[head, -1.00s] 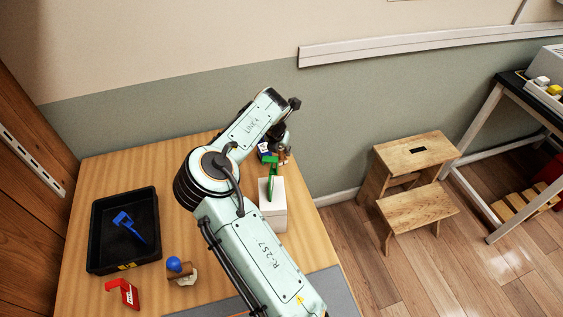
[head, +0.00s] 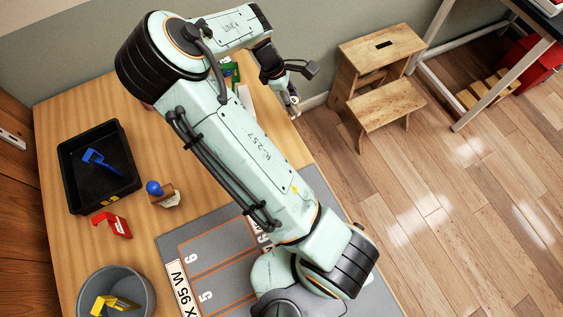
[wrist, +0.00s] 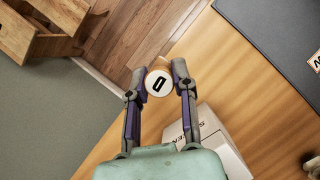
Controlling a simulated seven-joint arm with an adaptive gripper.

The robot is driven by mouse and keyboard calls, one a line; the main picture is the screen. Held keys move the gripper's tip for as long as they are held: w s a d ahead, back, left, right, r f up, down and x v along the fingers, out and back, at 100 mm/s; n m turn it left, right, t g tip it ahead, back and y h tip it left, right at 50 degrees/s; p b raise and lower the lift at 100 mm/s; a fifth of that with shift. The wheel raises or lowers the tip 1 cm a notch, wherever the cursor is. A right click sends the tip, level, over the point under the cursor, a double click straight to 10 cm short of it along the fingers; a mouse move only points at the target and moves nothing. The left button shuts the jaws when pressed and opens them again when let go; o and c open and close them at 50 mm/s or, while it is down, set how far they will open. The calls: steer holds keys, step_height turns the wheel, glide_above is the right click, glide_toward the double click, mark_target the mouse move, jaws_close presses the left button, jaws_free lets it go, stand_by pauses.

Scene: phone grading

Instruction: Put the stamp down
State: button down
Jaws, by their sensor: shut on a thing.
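The stamp (wrist: 159,83) shows in the wrist view as a round, pale-topped piece with a dark letter and a tan rim, between my fingertips. My gripper (wrist: 159,76) is shut on it. In the head view my gripper (head: 292,100) is at the table's right edge, beyond the white box; the stamp is too small and covered there to make out clearly. In the wrist view the wooden tabletop (wrist: 232,72) lies below and right of the stamp, and the floor shows beyond it. I cannot tell the stamp's height above the table.
A white box (wrist: 212,138) stands close to my right finger. A black tray (head: 72,172) with a blue tool, a red tool (head: 112,225), a blue-knobbed block (head: 164,193), and a grey bin (head: 143,284) stand left. A grey marked mat (head: 205,240) lies in front. Stools stand beyond the edge.

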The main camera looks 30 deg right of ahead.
steer(key=s+a+m, duration=0.2)
steer(key=s+a, duration=0.5)
steer(key=s, duration=0.1)
steer(key=shift+n, duration=0.3)
step_height(320, 180, down, 7)
steer(key=shift+f, duration=0.15)
steer(key=shift+f, duration=0.1)
steer(key=c, duration=0.9)
jaws_free()
